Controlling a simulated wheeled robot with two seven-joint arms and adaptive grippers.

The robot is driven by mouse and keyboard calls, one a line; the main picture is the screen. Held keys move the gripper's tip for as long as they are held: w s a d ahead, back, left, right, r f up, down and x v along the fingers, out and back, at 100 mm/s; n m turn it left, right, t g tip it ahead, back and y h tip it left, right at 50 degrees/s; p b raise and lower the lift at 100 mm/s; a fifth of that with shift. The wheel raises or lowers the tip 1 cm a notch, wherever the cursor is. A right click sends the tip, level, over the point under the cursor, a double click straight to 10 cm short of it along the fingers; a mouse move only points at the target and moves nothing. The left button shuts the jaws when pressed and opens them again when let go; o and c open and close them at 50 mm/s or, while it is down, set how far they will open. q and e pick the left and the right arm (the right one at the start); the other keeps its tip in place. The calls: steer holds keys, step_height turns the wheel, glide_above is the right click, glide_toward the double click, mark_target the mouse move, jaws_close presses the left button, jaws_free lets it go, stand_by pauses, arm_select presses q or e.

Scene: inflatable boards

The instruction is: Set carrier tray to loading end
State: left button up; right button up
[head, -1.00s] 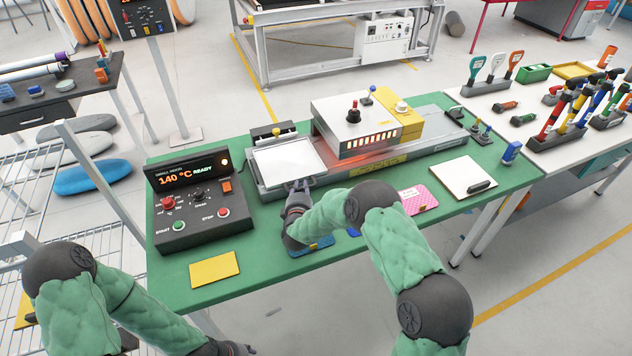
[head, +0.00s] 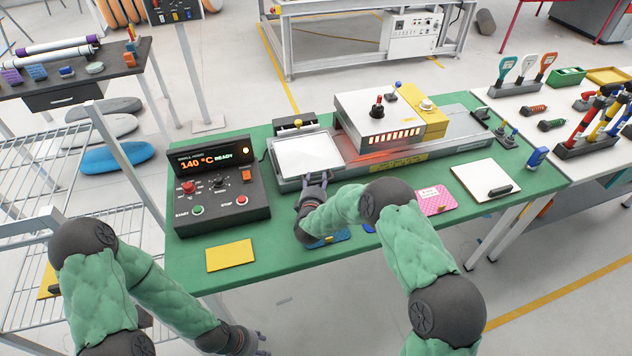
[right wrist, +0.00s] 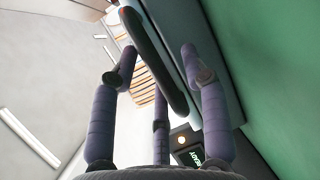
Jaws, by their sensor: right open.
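The carrier tray (head: 308,153), with a pale flat top, sits at the left end of the long grey heater machine (head: 460,130) on the green bench. My right gripper (head: 315,180) is at its front edge. In the right wrist view the open fingers (right wrist: 158,60) are spread on both sides of a dark bar-shaped handle (right wrist: 152,62). I cannot tell whether they touch it. My left gripper (head: 263,343) is low in the head view, in front of the bench, with its fingers apart and empty.
A control box (head: 215,190) reading 140 °C READY stands left of the tray. The white heater hood (head: 375,118) glows to its right. A yellow pad (head: 230,255), a pink pad (head: 435,200) and a white board (head: 485,180) lie on the green bench (head: 300,270).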

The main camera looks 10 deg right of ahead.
steer(key=v, duration=1.2)
steer(key=shift+a, duration=0.1)
